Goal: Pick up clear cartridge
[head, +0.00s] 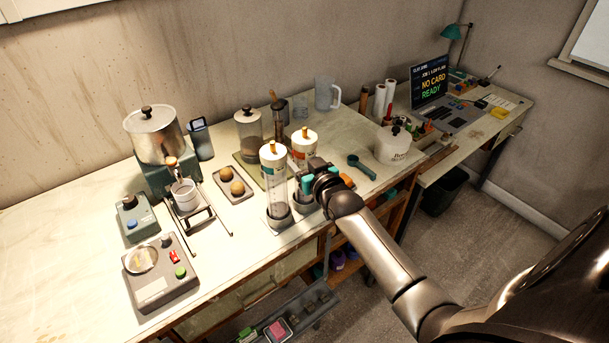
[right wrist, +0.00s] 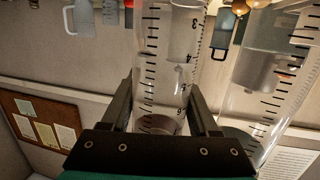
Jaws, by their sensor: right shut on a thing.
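Two clear cartridges with white, orange-tipped caps stand side by side at the bench's front edge. The left clear cartridge (head: 279,188) stands upright in a dark round base. The right clear cartridge (head: 303,148) has its cap and label showing, and my right gripper (head: 308,182) hides much of its lower body. In the right wrist view, the gripper's two dark fingers (right wrist: 162,88) are closed on either side of this graduated clear tube (right wrist: 166,50). The other graduated tube (right wrist: 268,85) shows close by on the right. My left gripper is out of view.
A teal scoop (head: 361,166) and a white lidded pot (head: 394,145) lie to the right. The bench's far left is bare.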

